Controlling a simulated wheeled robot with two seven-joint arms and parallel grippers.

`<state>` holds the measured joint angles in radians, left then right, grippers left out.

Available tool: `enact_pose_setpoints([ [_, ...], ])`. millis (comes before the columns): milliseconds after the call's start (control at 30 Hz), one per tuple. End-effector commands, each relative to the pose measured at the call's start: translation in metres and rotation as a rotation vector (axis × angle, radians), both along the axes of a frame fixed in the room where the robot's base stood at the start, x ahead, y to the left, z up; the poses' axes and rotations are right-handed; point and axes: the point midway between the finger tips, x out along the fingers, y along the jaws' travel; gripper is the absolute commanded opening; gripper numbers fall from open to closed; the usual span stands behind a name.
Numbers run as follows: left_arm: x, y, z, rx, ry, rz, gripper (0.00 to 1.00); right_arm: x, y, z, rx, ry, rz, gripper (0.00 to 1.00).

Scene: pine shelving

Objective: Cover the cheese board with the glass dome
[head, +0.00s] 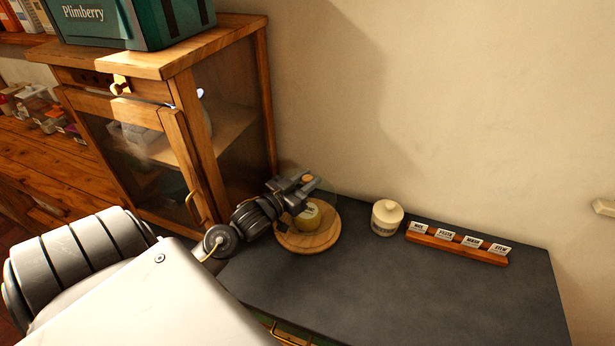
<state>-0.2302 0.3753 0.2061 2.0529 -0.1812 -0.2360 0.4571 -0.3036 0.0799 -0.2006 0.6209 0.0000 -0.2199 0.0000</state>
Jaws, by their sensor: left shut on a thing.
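The round wooden cheese board (322,240) lies on the dark counter beside the wooden cabinet. A yellowish cheese (308,216) stands on it. My left gripper (305,183) is above the board's far side, shut on the glass dome. The dome's small tan knob (308,178) shows at the fingertips. Its clear glass is very faint, and the gripper and wrist hide part of it. I cannot tell whether its rim touches the board. My right gripper is out of view.
A cream lidded jar (387,219) and a wooden rack with label cards (456,244) stand right of the board. The glass-doored cabinet (190,150) rises close on the left, with a green crate (130,25) on top. The counter's front (400,295) is clear.

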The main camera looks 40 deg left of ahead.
Motion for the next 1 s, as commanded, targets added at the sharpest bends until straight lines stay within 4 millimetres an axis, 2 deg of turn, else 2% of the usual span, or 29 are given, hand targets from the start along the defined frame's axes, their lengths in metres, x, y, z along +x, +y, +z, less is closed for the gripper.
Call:
enact_pose_setpoints([
  [100, 0.000, 0.000, -0.014, -0.001, -0.002, 0.001, 0.00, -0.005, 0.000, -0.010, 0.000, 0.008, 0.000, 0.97],
  [400, 0.000, 0.000, -0.036, 0.000, -0.003, 0.002, 0.00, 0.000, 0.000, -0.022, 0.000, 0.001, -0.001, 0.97],
  [1000, 0.000, 0.000, -0.042, 0.000, -0.004, 0.001, 0.00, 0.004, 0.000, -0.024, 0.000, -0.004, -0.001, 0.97],
])
